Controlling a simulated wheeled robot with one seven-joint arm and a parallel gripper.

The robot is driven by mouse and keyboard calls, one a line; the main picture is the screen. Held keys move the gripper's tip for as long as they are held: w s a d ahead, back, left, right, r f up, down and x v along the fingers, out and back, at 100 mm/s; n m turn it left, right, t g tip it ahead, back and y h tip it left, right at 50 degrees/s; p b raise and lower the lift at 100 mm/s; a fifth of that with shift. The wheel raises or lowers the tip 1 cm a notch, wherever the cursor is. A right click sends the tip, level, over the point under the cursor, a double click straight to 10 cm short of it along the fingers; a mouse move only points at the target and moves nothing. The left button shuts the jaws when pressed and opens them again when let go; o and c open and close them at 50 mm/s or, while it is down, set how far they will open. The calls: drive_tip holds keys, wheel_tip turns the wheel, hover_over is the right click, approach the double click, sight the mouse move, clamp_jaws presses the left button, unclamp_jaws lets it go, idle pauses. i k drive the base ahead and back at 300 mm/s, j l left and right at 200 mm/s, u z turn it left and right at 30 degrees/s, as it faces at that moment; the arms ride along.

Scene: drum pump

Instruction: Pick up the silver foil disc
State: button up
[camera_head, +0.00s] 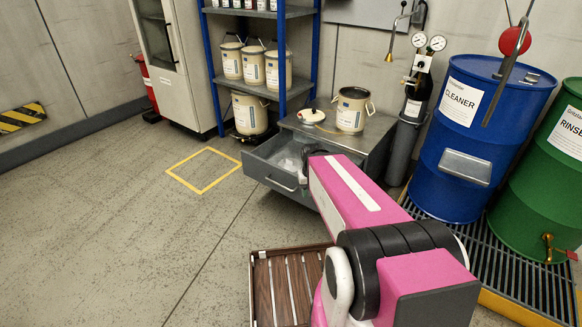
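I cannot make out a silver foil disc for certain. An open drawer (271,184) of the grey metal cabinet (375,147) holds pale, shiny contents (290,160) that are too small to tell apart. My pink arm reaches toward this drawer from the lower right. The dark end of my arm, with my gripper (308,158), is at the drawer's right side, over or in it. My arm hides most of the gripper, so its fingers and anything between them do not show.
A cream can (352,110) and a round white lid-like item (311,115) stand on the cabinet. A blue drum (470,140) and a green drum (545,190) stand right on a grating. A shelf rack (285,50) stands behind. Floor at left is clear.

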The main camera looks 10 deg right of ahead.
sight(292, 165)
drive_tip(key=i+j+z, duration=0.2)
drive_tip(key=j, duration=0.4)
drive_tip(key=i+j+z, duration=0.3)
drive_tip(key=j, duration=0.3)
drive_tip(key=i+j+z, duration=0.3)
drive_tip(key=j, duration=0.35)
drive_tip(key=i+j+z, duration=0.15)
drive_tip(key=j, duration=0.2)
drive_tip(key=i+j+z, duration=0.15)
drive_tip(key=j, duration=0.2)
